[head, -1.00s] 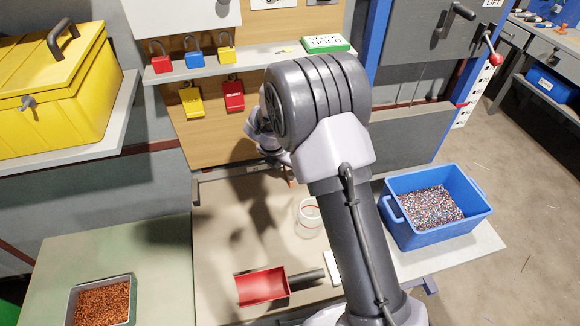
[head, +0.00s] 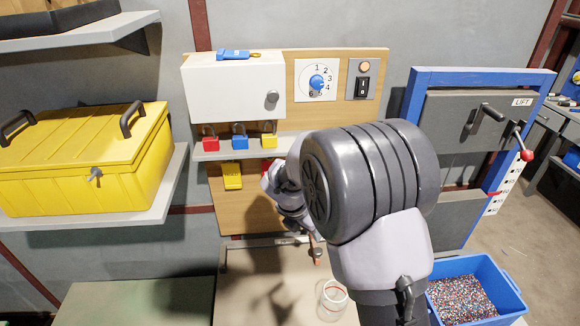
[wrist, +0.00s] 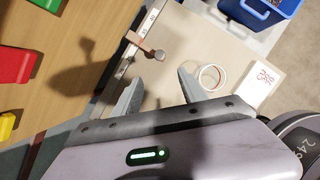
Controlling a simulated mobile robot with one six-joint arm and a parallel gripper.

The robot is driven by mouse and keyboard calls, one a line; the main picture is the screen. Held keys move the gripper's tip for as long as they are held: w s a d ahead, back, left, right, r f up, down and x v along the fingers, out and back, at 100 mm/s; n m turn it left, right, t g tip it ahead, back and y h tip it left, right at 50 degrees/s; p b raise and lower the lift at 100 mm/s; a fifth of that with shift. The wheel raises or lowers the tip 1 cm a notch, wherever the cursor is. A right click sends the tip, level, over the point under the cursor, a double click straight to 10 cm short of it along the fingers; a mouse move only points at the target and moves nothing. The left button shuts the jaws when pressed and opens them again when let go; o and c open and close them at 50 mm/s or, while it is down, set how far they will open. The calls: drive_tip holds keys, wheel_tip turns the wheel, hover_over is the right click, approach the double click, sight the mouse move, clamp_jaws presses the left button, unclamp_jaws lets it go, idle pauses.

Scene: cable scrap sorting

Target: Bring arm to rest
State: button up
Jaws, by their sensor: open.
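My arm rises from the lower right of the head view and bends at a large grey joint. My gripper is mostly hidden behind that joint in the head view. In the wrist view my gripper (wrist: 158,84) has its two grey fingers apart, with nothing between them. It hangs over the workbench (wrist: 180,45), near the rail at the bench's back edge. A small metal lever with a round end (wrist: 146,46) shows just beyond the fingers. A clear jar with a red ring (head: 332,300) stands on the bench; it also shows right of the fingers in the wrist view (wrist: 211,77).
A blue bin of mixed granules (head: 468,298) is at right. A yellow toolbox (head: 85,165) sits on the left shelf. A white card (wrist: 262,82) lies near the jar.

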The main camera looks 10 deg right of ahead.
drive_tip(key=s+d+r+m+t+y+b, duration=0.1)
drive_tip(key=s+d+r+m+y+b, duration=0.1)
drive_tip(key=s+r+m, duration=1.4)
drive_tip(key=s+a+m+t+y, duration=0.1)
drive_tip(key=s+a+m+y, duration=0.2)
drive_tip(key=s+m, duration=1.1)
drive_tip(key=shift+r+m+t, duration=0.3)
drive_tip(key=shift+m, duration=0.3)
drive_tip(key=shift+c, duration=0.4)
